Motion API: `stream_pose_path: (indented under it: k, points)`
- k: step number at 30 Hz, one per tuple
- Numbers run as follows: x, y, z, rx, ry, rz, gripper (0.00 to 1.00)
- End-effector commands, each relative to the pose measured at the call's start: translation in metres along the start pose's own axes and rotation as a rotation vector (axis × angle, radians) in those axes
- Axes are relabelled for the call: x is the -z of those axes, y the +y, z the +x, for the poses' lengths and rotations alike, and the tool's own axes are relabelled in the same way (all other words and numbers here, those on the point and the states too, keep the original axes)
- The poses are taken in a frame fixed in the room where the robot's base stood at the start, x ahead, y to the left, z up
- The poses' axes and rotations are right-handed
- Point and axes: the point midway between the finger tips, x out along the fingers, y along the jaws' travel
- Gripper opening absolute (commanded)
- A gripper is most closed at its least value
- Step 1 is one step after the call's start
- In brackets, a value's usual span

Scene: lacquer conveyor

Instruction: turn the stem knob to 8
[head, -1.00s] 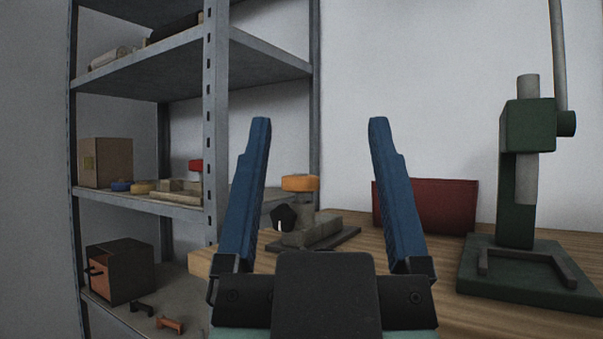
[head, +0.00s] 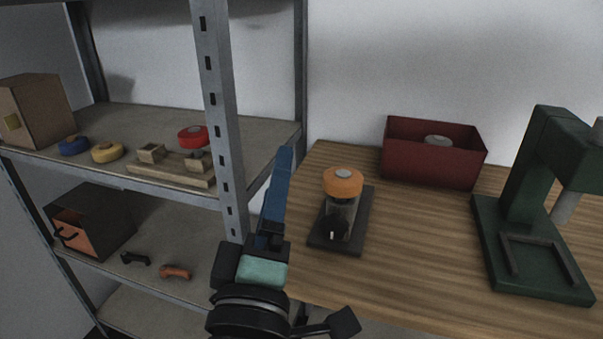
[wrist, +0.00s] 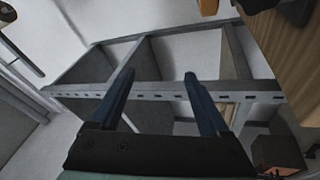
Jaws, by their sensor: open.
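The stem knob (head: 343,181) is an orange round knob with a grey cap, upright on a stem above a dark base plate (head: 362,206) on the wooden bench. A black part with a white mark sits low at the stem's front; no numbers are readable. My gripper (wrist: 159,74) is open and empty, its two blue fingers apart in the wrist view. In the head view it is left of the knob, clear of it, with one finger showing edge-on. An orange shape at the wrist view's top edge is probably the knob.
A metal shelf stands left, holding red (head: 194,136), yellow (head: 107,152) and blue (head: 74,146) knobs; its post (head: 222,130) is close to my gripper. On the bench (head: 420,270) are a red bin (head: 430,166) and a green press (head: 537,190). The bench front is clear.

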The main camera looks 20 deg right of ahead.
Motion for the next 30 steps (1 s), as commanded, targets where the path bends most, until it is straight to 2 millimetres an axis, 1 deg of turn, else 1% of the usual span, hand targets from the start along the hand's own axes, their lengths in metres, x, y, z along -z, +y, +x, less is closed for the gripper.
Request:
stream_pose_path:
  k: [1, 4, 5, 6, 8, 9, 12, 15, 18, 20, 22, 26, 30]
  points:
    - [-0.006, 0.000, 0.002, 0.049, -0.040, -0.177, 0.80]
    - [-0.024, -0.019, -0.009, 0.135, -0.094, -0.559, 0.80]
    - [-0.029, -0.023, -0.014, 0.162, -0.103, -0.675, 0.80]
    - [-0.035, -0.029, -0.021, 0.200, -0.110, -0.828, 0.80]
    - [-0.043, -0.036, -0.033, 0.255, -0.109, -1.051, 0.80]
    - [-0.048, -0.040, -0.041, 0.288, -0.101, -1.191, 0.80]
    - [-0.056, -0.048, -0.062, 0.357, -0.067, -1.492, 0.80]
    - [-0.060, -0.054, -0.078, 0.400, -0.028, -1.705, 0.80]
    - [-0.062, -0.057, -0.087, 0.419, -0.002, -1.828, 0.80]
    - [-0.063, -0.059, -0.089, 0.424, 0.005, -1.865, 0.80]
    - [-0.064, -0.061, -0.087, 0.426, 0.007, -1.879, 0.80]
    - [-0.069, -0.064, -0.071, 0.424, 0.004, -1.878, 0.80]
    - [-0.077, -0.069, -0.045, 0.423, 0.002, -1.876, 0.80]
